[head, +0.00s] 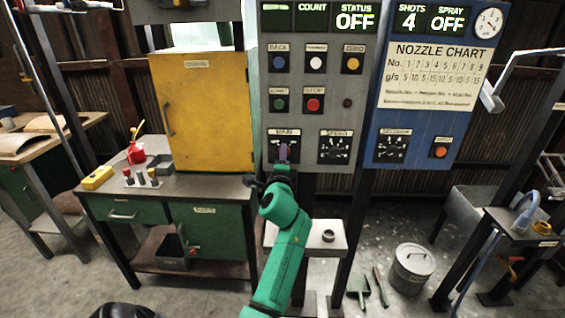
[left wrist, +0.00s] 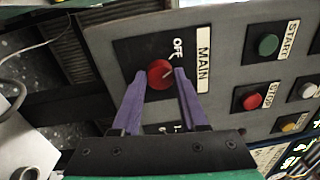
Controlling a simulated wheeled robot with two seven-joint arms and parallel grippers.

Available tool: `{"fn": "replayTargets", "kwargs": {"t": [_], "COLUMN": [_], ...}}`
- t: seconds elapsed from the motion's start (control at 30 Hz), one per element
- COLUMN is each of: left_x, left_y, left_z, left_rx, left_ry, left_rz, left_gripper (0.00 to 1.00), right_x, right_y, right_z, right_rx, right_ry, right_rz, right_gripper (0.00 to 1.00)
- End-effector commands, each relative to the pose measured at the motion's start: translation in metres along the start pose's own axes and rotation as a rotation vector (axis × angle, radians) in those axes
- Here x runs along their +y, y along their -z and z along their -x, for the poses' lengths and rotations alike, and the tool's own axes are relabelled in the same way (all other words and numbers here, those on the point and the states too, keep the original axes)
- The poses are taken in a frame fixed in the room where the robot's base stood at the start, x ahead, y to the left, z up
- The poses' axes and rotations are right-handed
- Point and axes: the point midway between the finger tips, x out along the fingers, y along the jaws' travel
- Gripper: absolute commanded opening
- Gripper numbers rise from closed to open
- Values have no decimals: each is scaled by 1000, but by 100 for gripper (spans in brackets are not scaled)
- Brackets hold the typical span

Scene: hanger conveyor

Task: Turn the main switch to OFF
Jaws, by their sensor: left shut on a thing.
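The main switch is a red round knob (left wrist: 160,75) on a black plate under the label MAIN, with OFF printed beside it and a second marking half hidden. In the head view my left gripper (head: 284,153) covers most of the switch on the grey panel (head: 330,75). My right gripper is not in view.
The status display (head: 355,18) reads OFF; the spray display (head: 450,18) also reads OFF. Several push buttons sit above the switch, and the speed dial (head: 336,148) is to its right. A yellow cabinet (head: 205,110) stands on the workbench at left. A small light table (head: 328,248) is below the panel.

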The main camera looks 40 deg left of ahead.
Motion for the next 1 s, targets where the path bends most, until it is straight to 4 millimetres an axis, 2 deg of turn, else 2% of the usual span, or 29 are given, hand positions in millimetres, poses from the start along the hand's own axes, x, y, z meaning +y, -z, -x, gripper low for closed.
{"fn": "replayTargets", "kwargs": {"t": [0.1,0.4,1.0], "left_x": [-1,-3,-6], "left_y": [1,1,1], "left_z": [0,0,0], "left_rx": [-2,-9,-10], "left_ry": [10,12,16], "left_rz": [88,238,285], "left_gripper": [0,0,0], "right_x": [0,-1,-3], "right_y": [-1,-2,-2], "right_z": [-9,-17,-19], "right_rx": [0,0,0], "right_ry": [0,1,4], "right_rz": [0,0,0], "right_gripper": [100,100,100]}}
